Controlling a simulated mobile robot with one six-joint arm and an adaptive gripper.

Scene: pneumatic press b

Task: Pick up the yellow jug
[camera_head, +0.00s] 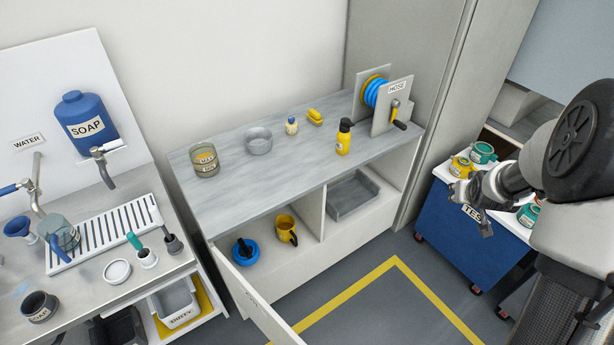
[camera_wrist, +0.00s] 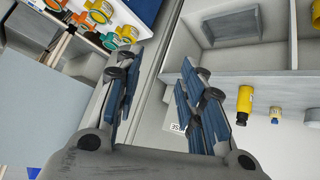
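A yellow jug (camera_head: 287,229) with a handle and a dark opening stands upright in the left open compartment of the cabinet, on its lower shelf. A yellow shape (camera_wrist: 316,12) at the right edge of the wrist view may be part of it, but it is cut off. My gripper (camera_head: 473,208) is at the right of the head view, above the front of the blue cart and well apart from the jug. In the wrist view its two fingers (camera_wrist: 163,58) are spread with nothing between them.
A blue round object (camera_head: 245,254) sits left of the jug, and an open door (camera_head: 258,303) stands in front. A yellow bottle (camera_head: 344,137) and hose reel (camera_head: 375,94) stand on the cabinet top. The blue cart (camera_head: 454,237) carries several jars. The marked floor (camera_head: 385,310) is clear.

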